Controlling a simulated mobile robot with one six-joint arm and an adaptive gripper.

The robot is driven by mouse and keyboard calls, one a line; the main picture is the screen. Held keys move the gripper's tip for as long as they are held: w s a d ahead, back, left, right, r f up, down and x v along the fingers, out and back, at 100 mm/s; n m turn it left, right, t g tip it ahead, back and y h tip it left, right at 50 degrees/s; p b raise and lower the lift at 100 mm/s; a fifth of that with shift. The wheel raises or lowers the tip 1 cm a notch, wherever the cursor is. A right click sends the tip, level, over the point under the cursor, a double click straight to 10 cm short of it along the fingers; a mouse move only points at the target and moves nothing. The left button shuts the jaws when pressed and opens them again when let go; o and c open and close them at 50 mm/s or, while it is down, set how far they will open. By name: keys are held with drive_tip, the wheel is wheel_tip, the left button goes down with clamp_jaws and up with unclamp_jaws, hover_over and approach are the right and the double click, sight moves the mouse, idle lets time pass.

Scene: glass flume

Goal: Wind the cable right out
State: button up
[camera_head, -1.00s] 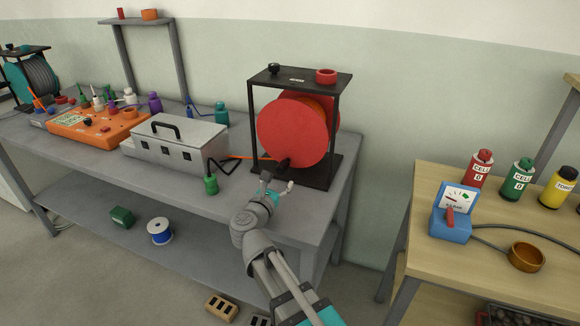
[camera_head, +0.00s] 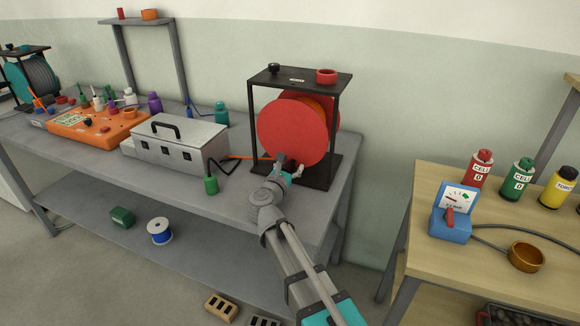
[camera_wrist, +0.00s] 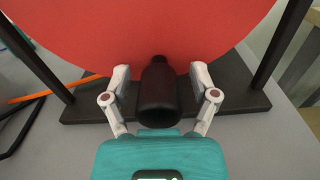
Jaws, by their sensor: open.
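The cable reel (camera_head: 293,128) is a red drum in a black open frame (camera_head: 341,125) on the grey bench; its red face fills the top of the wrist view (camera_wrist: 140,30). An orange cable (camera_head: 246,157) runs out from the reel's lower left. The black crank handle (camera_wrist: 158,95) stands out from the low part of the drum face. My gripper (camera_head: 289,169) is at the handle, hiding it in the head view. In the wrist view my gripper (camera_wrist: 160,74) is open, one finger on each side of the handle, with small gaps showing.
The frame's black base (camera_wrist: 245,95) lies just below the handle. A wooden table (camera_head: 425,185) with a blue meter (camera_head: 451,226) stands to the right. The bench front is mostly clear.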

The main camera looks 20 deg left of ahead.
clamp_jaws()
drive_tip(key=shift+d, duration=0.1)
idle(0.4)
drive_tip(key=shift+a, duration=0.25)
